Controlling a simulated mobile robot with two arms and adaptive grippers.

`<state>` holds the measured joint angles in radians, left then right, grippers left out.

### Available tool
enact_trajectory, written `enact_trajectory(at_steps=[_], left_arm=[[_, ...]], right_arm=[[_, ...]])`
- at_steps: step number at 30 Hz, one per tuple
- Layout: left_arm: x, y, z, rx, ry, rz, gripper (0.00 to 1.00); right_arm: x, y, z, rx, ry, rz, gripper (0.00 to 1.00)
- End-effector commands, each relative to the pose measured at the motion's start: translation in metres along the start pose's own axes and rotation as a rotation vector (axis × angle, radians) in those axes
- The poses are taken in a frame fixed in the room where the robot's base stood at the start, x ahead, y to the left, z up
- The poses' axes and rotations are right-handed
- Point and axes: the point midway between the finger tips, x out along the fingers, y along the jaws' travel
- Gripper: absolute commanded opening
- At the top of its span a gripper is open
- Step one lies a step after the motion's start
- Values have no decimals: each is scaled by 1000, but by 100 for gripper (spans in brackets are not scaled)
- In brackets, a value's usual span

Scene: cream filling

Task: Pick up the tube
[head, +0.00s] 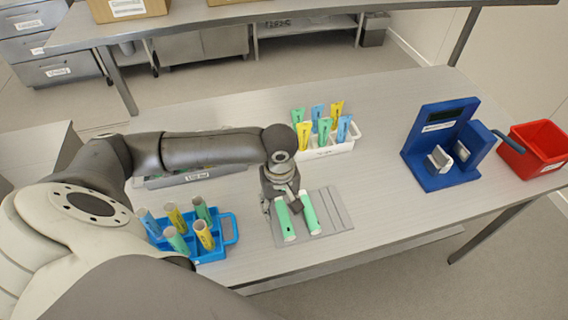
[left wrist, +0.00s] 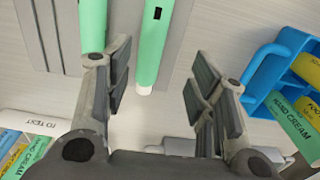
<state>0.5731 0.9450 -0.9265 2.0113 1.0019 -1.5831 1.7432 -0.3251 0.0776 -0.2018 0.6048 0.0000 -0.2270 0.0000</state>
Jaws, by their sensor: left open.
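Two green tubes lie side by side on a grey grooved plate (head: 338,211): the left tube (head: 285,221) and the right tube (head: 310,213). My left gripper (head: 283,200) is over the upper part of the plate, by the upper ends of the tubes. In the left wrist view its fingers (left wrist: 160,82) are wide apart with nothing gripped. One green tube (left wrist: 153,40) shows in the gap between them, with a dark mark and a pale end. The other tube (left wrist: 92,25) is partly behind the left finger. My right gripper is not in view.
A blue rack (head: 212,252) with several tubes stands left of the plate. A white box (head: 330,151) of several tubes stands behind it. A blue device (head: 434,174) and a red bin (head: 540,150) are at the right. The table between plate and device is clear.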

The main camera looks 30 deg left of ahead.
Motion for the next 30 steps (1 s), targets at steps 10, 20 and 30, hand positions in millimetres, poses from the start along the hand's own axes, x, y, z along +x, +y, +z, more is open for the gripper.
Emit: enact_trajectory(at_steps=[10, 20, 30], left_arm=[[43, 7, 1, 1, -2, -2, 51], [53, 7, 0, 2, 1, 0, 51], [52, 7, 0, 2, 0, 0, 16]], right_arm=[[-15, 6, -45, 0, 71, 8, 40], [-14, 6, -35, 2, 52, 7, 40], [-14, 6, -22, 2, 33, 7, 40]])
